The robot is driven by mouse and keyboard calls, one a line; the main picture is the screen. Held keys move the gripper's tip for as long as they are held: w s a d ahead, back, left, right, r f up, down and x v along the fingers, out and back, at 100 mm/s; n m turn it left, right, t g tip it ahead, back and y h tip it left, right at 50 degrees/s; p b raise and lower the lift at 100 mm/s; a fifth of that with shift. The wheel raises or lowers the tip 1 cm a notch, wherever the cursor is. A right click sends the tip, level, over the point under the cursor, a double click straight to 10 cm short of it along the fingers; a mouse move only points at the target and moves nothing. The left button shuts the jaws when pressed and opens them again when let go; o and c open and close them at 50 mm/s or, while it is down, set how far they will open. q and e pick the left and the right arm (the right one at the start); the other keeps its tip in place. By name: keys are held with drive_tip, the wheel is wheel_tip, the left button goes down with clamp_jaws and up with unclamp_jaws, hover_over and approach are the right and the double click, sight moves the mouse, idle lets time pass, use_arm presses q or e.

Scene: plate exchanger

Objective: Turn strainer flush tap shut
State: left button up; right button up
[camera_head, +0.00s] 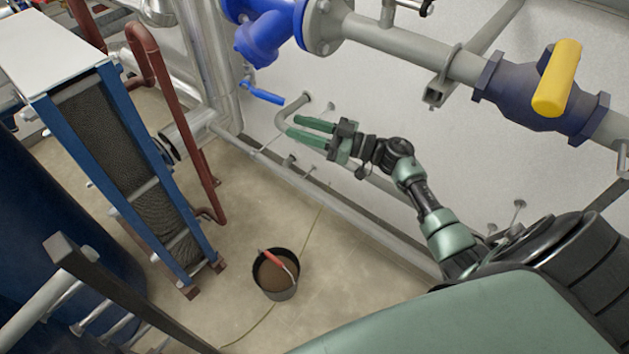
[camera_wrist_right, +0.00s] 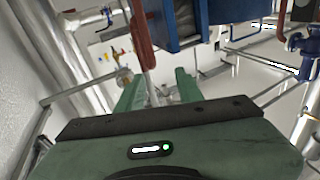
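The blue strainer (camera_head: 262,38) sits on the grey pipe at the top of the head view. Below it is the flush tap with a blue lever (camera_head: 263,95), which slants down to the right. My right gripper (camera_head: 294,127) is below and right of the lever, apart from it, by a bent grey pipe end. Its two green fingers are spread. The right wrist view also shows the right gripper (camera_wrist_right: 158,84) with its fingers apart; the tap lever cannot be made out there. I cannot tell whether the fingers touch the bent pipe. My left gripper is not in view.
A valve with a yellow handle (camera_head: 557,78) is on the pipe at the upper right. A blue-framed plate exchanger (camera_head: 121,160) and red-brown pipes (camera_head: 172,90) stand at the left. A black bucket (camera_head: 277,290) is on the floor. Low grey pipes run along the wall.

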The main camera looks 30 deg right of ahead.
wheel_tip(320, 180, down, 19)
drive_tip(key=s+d+m+t+h+b, duration=0.1)
drive_tip(key=s+d+m+h, duration=0.1)
drive_tip(key=m+h, duration=0.3)
drive_tip(key=shift+d+t+h, duration=0.15)
drive_tip(key=shift+t+h, duration=0.25)
drive_tip(key=shift+h, duration=0.6)
drive_tip(key=shift+r, duration=0.1)
